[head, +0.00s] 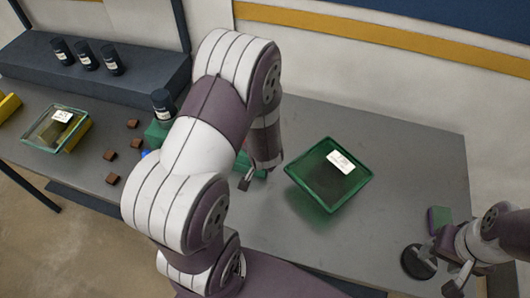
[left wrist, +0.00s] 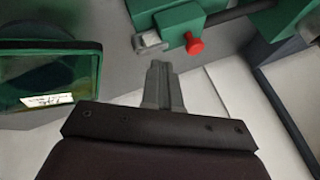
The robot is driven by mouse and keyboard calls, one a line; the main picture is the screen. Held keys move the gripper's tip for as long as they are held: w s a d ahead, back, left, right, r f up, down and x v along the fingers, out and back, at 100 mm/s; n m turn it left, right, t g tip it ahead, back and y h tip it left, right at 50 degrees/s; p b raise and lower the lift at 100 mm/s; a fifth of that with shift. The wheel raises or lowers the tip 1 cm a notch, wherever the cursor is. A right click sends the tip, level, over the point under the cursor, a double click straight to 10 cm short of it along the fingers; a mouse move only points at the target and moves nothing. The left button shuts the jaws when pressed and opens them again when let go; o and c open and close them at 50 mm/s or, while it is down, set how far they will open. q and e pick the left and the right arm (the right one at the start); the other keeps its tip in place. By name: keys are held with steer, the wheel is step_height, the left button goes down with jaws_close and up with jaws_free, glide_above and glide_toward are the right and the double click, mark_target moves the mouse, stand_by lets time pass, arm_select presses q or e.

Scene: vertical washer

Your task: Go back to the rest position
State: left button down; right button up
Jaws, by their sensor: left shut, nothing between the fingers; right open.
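My left arm crosses the middle of the head view. My left gripper (head: 247,181) hangs over the grey table, to the left of a green-rimmed tray, and is partly hidden by its own arm. The left wrist view shows its fingers (left wrist: 161,78) shut with nothing between them. My right gripper (head: 441,269) is at the lower right, open, near a dark round disc (head: 417,262) on the table. I cannot tell whether it touches the disc.
The green tray (head: 295,168) with a white label lies right of centre. A green device with a red knob (left wrist: 194,44) is close beyond the left fingers. Another tray (head: 30,145), several brown blocks (head: 110,155) and black canisters (head: 86,56) are at left. A purple-green block (head: 438,219) is near my right gripper.

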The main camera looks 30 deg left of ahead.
arm_select(q)
steer(key=shift+v, duration=3)
steer(key=s+d+f+n+g+h+b, duration=0.1)
steer(key=s+d+f+g+h+b, duration=0.2)
steer(key=s+d+b, duration=0.3)
steer(key=shift+s+d+g+h+b, duration=0.3)
steer(key=shift+d+g+h+b, duration=0.4)
steer(key=shift+b, duration=0.85)
arm_select(e)
step_height(320, 180, down, 9)
steer(key=a, duration=0.1)
